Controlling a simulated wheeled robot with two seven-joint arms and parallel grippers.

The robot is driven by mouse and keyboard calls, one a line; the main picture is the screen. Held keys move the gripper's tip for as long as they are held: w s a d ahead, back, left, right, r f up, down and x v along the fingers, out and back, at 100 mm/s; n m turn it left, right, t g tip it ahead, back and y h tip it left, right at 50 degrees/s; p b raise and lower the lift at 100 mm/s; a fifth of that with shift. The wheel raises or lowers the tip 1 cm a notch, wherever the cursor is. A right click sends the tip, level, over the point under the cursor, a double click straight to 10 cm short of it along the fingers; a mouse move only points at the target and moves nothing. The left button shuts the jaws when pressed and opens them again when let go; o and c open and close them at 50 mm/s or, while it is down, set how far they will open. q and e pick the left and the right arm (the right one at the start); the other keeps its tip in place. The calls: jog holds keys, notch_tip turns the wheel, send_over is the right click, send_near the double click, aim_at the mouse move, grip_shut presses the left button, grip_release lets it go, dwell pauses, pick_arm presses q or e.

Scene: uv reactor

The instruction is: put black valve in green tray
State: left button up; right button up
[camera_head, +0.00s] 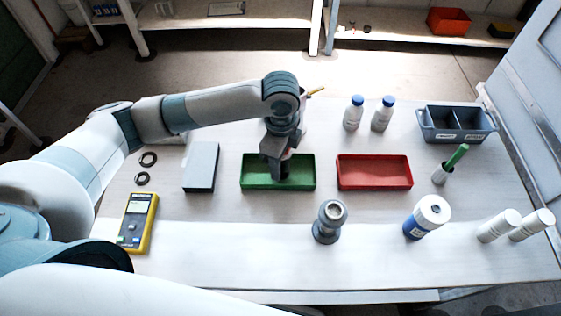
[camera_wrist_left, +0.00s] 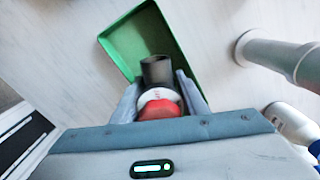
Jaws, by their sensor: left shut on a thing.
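The green tray (camera_head: 250,180) lies on the middle of the table; its near corner and rim also show in the left wrist view (camera_wrist_left: 122,50). My left gripper (camera_head: 282,170) points down over the tray. In the left wrist view its fingers (camera_wrist_left: 158,90) are shut on the black valve (camera_wrist_left: 158,68), a dark cylinder with a white band and a red part. The valve is over the tray's open area; I cannot tell whether it touches the tray floor. In the head view the valve is mostly hidden by the gripper. My right gripper is not in view.
A red tray (camera_head: 375,172) lies to the right and a grey box (camera_head: 201,167) to the left. A grey fitting (camera_head: 329,221) and a blue-white bottle (camera_head: 427,216) stand in front.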

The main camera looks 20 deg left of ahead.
pick_arm(q)
jog(key=shift+f, duration=0.55)
jog(key=shift+f, duration=0.1)
jog(key=o, duration=1)
jog(key=shift+c, duration=0.2)
notch_tip(320, 180, up, 11)
jog(key=shift+b, duration=1.25)
jog(key=shift+r, duration=0.65)
jog(key=shift+s+f, duration=0.1)
